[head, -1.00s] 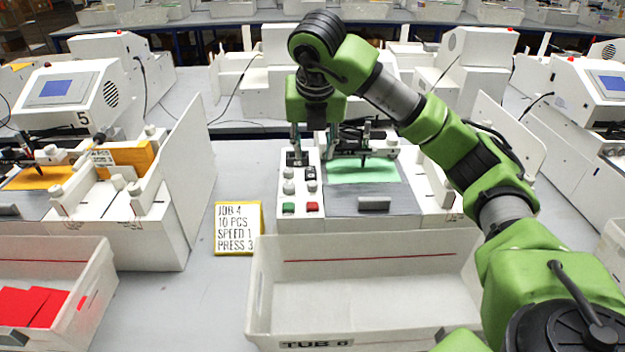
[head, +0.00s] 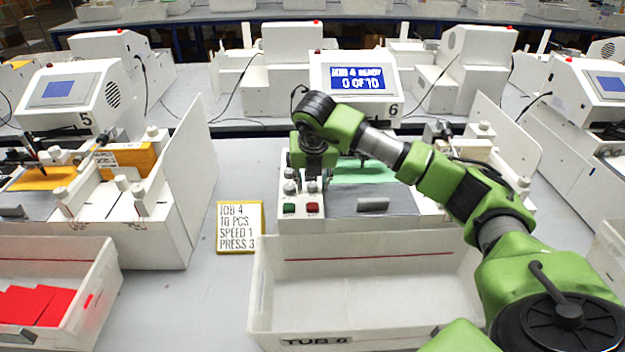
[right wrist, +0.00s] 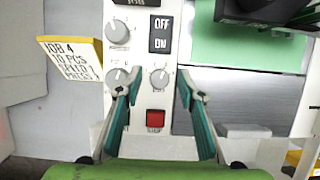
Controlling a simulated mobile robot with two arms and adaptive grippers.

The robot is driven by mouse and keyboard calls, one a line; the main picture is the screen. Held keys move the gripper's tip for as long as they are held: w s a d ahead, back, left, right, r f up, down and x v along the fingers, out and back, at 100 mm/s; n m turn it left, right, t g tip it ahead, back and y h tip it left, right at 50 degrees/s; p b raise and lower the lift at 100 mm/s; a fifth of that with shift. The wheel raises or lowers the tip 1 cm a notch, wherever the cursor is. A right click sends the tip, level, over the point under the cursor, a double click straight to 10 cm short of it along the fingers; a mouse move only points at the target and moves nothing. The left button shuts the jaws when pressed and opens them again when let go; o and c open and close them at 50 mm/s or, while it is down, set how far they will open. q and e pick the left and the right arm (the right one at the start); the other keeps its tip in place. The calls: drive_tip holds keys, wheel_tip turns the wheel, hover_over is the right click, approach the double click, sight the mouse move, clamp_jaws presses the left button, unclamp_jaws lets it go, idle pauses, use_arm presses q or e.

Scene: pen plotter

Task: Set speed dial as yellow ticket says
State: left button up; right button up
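The yellow ticket (head: 239,227) stands left of the machine and reads JOB 4, 10 PCS, SPEED 1, PRESS 3; it also shows in the right wrist view (right wrist: 72,60). The white control panel (right wrist: 140,52) carries an upper left dial (right wrist: 117,31), a lower left dial (right wrist: 117,78) and a right dial (right wrist: 160,77). Their small labels are not clear enough to tell which is speed. My right gripper (head: 308,184) is over the panel. In the right wrist view, its teal fingers (right wrist: 160,74) are open, one on each side of the right dial; contact is unclear.
An OFF/ON switch (right wrist: 159,34) and a red STOP button (right wrist: 155,118) flank the right dial. The screen (head: 357,80) reads JOB 4 READY, 0 OF 10. An empty tub (head: 365,252) stands in front. Green sheet (head: 365,172) lies on the plotter bed.

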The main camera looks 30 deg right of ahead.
clamp_jaws()
drive_tip(key=shift+f+n+y+b, duration=0.1)
drive_tip(key=shift+n+y+b, duration=0.2)
drive_tip(key=shift+n+b, duration=0.7)
drive_tip(key=shift+d+n+t+y+b, duration=0.15)
drive_tip(key=shift+n+t+y+b, duration=0.3)
drive_tip(key=shift+n+b, duration=0.6)
drive_tip(key=shift+n+y, duration=0.45)
drive_tip(key=shift+n, duration=0.8)
drive_tip(key=shift+d+r+n+y+b, duration=0.15)
drive_tip(key=shift+n+y+b, duration=0.3)
drive_tip(key=shift+n, duration=0.65)
